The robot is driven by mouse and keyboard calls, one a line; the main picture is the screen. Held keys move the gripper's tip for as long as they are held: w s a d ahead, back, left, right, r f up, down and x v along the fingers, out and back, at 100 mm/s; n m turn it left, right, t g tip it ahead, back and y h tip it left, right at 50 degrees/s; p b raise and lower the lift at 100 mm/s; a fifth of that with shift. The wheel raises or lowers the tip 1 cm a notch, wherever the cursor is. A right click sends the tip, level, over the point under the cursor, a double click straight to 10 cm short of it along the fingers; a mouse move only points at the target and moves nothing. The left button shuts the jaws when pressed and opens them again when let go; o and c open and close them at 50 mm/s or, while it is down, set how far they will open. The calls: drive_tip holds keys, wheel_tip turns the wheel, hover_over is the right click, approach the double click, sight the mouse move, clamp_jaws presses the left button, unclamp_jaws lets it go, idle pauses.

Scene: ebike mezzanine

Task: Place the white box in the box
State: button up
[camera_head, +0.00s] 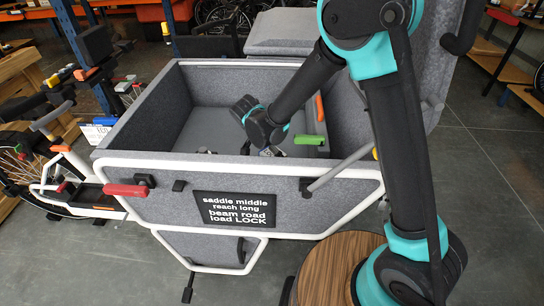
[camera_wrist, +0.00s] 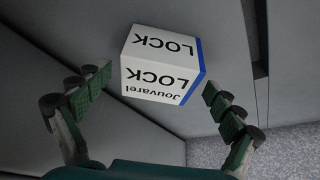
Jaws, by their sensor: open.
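The white box (camera_wrist: 160,66) with black "LOCK" and "Jouvarel" lettering and a blue edge shows in the wrist view, against a plain grey surface. My gripper (camera_wrist: 158,84) is open, with its green-padded fingers apart on the left and right of the white box. No clear finger contact shows. In the head view, the large grey box (camera_head: 150,165) with a white frame stands in the middle. My arm reaches down into it from the right, and my gripper (camera_head: 270,151) is low inside. The white box cannot be made out clearly there.
A green handle (camera_head: 309,140) and an orange one (camera_head: 320,108) show at the grey box's right side. A red handle (camera_head: 125,190) sticks out at its front left. A bike (camera_head: 60,165) stands at left. A round wooden top (camera_head: 335,265) is at front right. Open floor lies at far right.

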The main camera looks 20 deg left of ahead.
drive_tip(key=v, duration=1)
drive_tip(key=shift+r, duration=0.15)
